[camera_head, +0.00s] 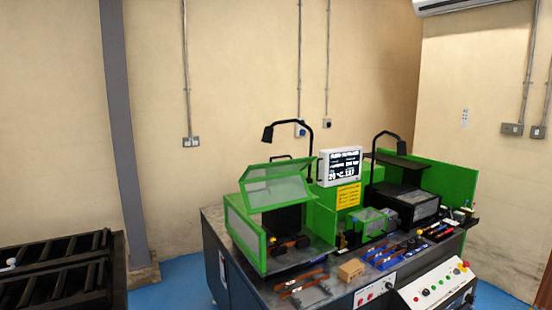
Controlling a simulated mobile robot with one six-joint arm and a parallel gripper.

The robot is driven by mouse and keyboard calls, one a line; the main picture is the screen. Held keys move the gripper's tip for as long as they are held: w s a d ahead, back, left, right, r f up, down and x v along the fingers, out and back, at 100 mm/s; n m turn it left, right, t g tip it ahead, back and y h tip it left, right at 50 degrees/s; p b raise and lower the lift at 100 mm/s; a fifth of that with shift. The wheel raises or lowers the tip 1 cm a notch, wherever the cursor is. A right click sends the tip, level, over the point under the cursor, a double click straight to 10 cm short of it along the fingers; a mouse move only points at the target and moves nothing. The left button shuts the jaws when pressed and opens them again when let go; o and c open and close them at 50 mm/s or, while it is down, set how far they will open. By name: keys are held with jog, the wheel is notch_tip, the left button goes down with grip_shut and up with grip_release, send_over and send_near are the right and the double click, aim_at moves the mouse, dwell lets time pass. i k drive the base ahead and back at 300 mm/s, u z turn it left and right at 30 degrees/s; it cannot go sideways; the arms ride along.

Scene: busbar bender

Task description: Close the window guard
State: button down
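The window guard (275,190) is a green-framed, clear-paned flap on the left green enclosure of the busbar bender. It is raised and tilted, so the front of the enclosure is open below it. A black handle shows at its upper edge. A second clear pane in a green frame (241,228) forms the left side of the enclosure. Dark tooling (290,243) shows inside through the opening. My gripper is not in view, so its distance from the guard cannot be told.
A small brown box (351,270) and metal bars (302,283) lie on the bench before the enclosure. A control panel (438,290) juts out at the front right. Two black lamps (292,128) arch above. A black roller rack (58,268) stands far left, with blue floor between.

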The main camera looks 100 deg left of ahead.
aim_at(243, 182)
jog(key=u, duration=0.3)
jog(key=i, duration=0.35)
jog(key=z, duration=0.3)
jog(key=k, duration=0.1)
jog(key=u, duration=2.5)
jog(key=k, duration=0.25)
jog(key=u, duration=2.25)
